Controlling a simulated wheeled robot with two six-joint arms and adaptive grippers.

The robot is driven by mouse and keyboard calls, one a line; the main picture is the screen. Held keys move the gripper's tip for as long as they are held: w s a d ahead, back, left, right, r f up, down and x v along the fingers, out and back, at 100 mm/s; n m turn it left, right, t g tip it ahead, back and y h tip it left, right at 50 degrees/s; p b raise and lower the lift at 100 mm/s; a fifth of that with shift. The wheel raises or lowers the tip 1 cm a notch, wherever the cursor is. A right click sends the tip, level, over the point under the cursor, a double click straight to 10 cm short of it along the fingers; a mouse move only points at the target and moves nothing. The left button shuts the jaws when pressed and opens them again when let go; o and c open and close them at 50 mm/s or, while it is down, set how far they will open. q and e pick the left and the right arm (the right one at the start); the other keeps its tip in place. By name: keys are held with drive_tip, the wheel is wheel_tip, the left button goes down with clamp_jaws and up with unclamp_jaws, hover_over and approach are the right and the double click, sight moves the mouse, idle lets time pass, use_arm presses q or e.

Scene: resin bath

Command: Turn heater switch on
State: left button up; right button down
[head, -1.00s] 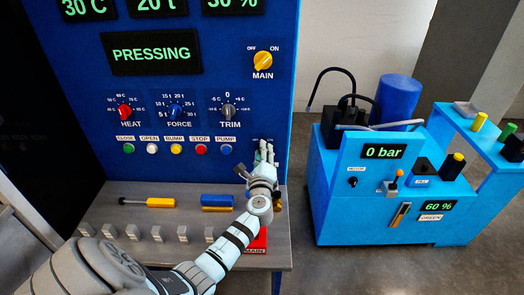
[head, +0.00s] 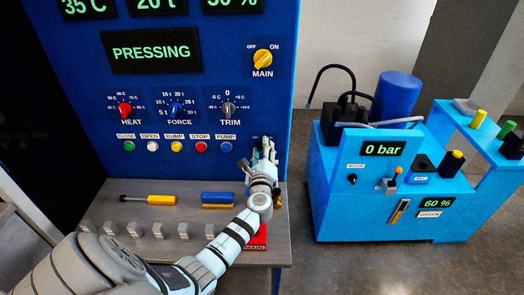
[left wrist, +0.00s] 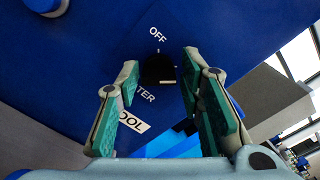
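The blue press panel (head: 120,95) fills the left half of the head view. In the left wrist view a dark knob (left wrist: 157,69) sits on the panel below the word OFF, with a partly hidden label ending in "TER". The knob looks like the heater switch; the head view hides it behind my gripper. My left gripper (head: 265,150) is at the panel's lower right. In the left wrist view its two green-padded fingers (left wrist: 160,72) are apart, one on each side of the knob. I cannot tell whether they touch it. My right gripper is not in view.
A yellow MAIN knob (head: 263,59) and red HEAT knob (head: 124,109) are higher on the panel. A grey shelf (head: 100,208) below bears a yellow-handled tool (head: 160,199), a blue block (head: 217,199) and several grey pieces. A blue pump unit (head: 340,205) stands right.

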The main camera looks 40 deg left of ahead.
use_arm(q)
drive_tip(key=shift+o, duration=0.6)
drive_tip(key=shift+f, duration=0.1)
drive_tip(key=shift+s+d, duration=0.3)
drive_tip(key=v, duration=1.1)
drive_tip(key=shift+d, duration=0.1)
